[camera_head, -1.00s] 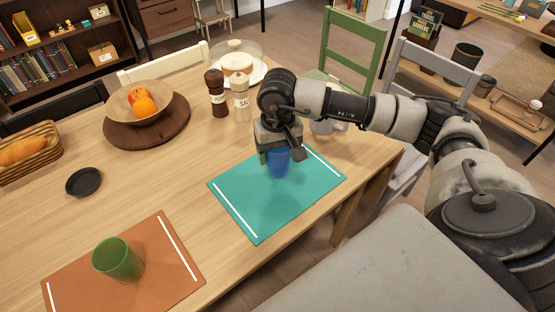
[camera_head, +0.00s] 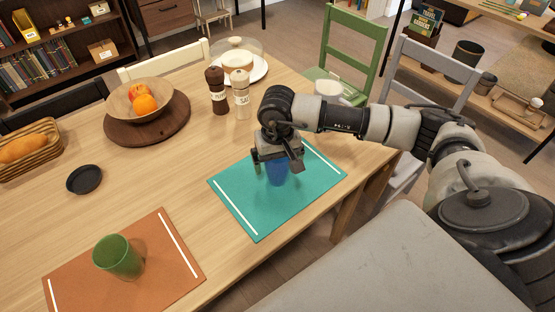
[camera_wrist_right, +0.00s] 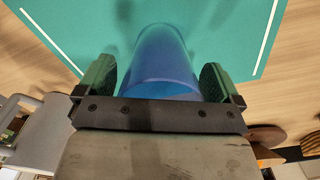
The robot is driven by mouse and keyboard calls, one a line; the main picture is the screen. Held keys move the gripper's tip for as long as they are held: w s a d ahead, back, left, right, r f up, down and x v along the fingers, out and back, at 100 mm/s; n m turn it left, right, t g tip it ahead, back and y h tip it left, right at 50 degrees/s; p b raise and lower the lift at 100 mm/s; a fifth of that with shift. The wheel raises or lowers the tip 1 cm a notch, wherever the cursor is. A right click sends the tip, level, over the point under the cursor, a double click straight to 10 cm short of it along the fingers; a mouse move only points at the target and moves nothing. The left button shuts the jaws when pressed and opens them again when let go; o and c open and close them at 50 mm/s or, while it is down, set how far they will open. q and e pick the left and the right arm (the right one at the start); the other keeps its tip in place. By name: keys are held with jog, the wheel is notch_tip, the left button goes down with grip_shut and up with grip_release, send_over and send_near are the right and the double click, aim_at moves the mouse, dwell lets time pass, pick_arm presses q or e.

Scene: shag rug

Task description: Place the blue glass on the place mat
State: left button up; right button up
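The blue glass (camera_head: 277,175) stands upright on the teal place mat (camera_head: 235,205), near its middle. My right gripper (camera_head: 277,168) is directly above and around the glass, fingers pointing down. Its fingers are apart, with a gap visible between one finger and the glass in the head view. In the right wrist view the blue glass (camera_wrist_right: 163,65) lies between the two green finger pads of my right gripper (camera_wrist_right: 158,85), over the teal mat (camera_wrist_right: 100,25). The upper part of the glass is hidden by the gripper in the head view. My left gripper is not in view.
A green glass (camera_head: 118,258) stands on an orange mat (camera_head: 175,280) at the front left. A pepper mill (camera_head: 217,92), a salt mill (camera_head: 241,95), a fruit bowl (camera_head: 160,101) and a small black dish (camera_head: 84,180) stand farther back. The wooden table (camera_head: 165,185) is clear between them.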

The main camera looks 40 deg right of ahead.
jog(key=shift+r, duration=0.1)
jog(key=shift+r+p, duration=0.2)
jog(key=shift+p, duration=0.1)
jog(key=shift+r, duration=0.4)
notch_tip(320, 180, up, 11)
jog(key=shift+f, duration=0.1)
dwell(0.4)
